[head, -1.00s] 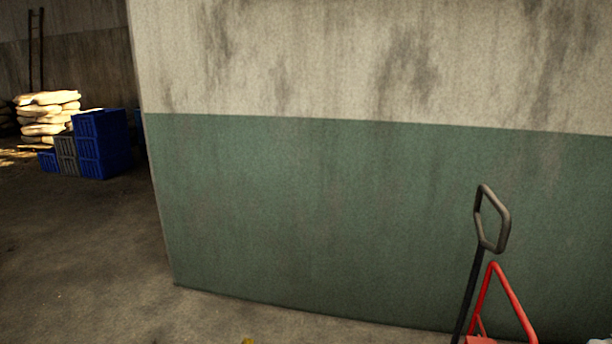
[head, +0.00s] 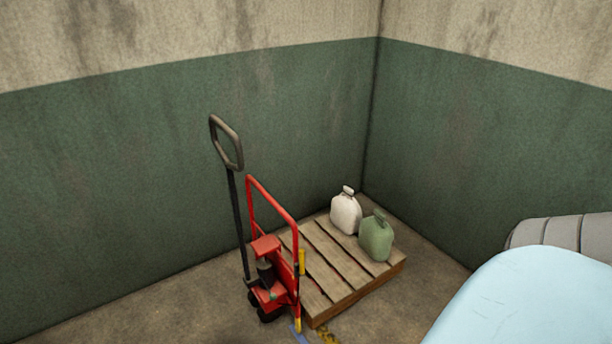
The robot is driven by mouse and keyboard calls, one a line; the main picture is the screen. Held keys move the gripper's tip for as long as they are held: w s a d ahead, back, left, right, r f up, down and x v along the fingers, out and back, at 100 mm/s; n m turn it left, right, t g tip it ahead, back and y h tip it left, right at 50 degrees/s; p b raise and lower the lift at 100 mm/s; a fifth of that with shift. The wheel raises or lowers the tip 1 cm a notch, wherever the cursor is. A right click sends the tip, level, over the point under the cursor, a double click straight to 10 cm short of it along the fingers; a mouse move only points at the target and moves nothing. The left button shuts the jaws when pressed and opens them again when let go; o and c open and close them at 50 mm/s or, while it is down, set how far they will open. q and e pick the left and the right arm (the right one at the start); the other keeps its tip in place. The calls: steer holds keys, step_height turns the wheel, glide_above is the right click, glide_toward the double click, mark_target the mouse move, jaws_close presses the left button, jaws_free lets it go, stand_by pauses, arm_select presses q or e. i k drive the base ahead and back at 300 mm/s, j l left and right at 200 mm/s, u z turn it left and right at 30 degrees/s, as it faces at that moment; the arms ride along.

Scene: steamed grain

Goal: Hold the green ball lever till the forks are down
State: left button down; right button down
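A red hand pallet truck (head: 272,245) stands left of the middle in the head view. Its black pull handle (head: 226,142) with a loop grip rises upright at its left, and a red tube frame (head: 272,207) stands beside it. A tiny greenish spot (head: 273,296) shows low on the truck's body; it is too small to tell if it is the green ball lever. The forks are hidden at the wooden pallet (head: 345,280), so their height cannot be told. Neither of my grippers is in view.
A white jug (head: 346,214) and a green jug (head: 376,238) stand on the pallet. The pallet lies near a corner of green and beige walls (head: 120,180). Bare floor (head: 170,310) lies left of the truck. A pale blue rounded surface fills the lower right.

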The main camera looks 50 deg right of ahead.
mark_target(273, 296)
steer(key=l, duration=0.4)
steer(key=i+l+z, duration=0.1)
steer(key=l, duration=0.3)
steer(key=i+l, duration=0.15)
steer(key=l, duration=0.25)
steer(key=l+z, duration=0.1)
steer(key=l, duration=0.3)
steer(key=i+l, duration=0.15)
steer(key=l, duration=0.2)
steer(key=i+l+z, duration=0.1)
steer(key=l, duration=0.3)
steer(key=i+l, duration=0.15)
steer(key=l, duration=0.25)
steer(key=i+l, duration=0.1)
steer(key=l, duration=0.25)
steer(key=l+z, duration=0.15)
steer(key=l, duration=0.4)
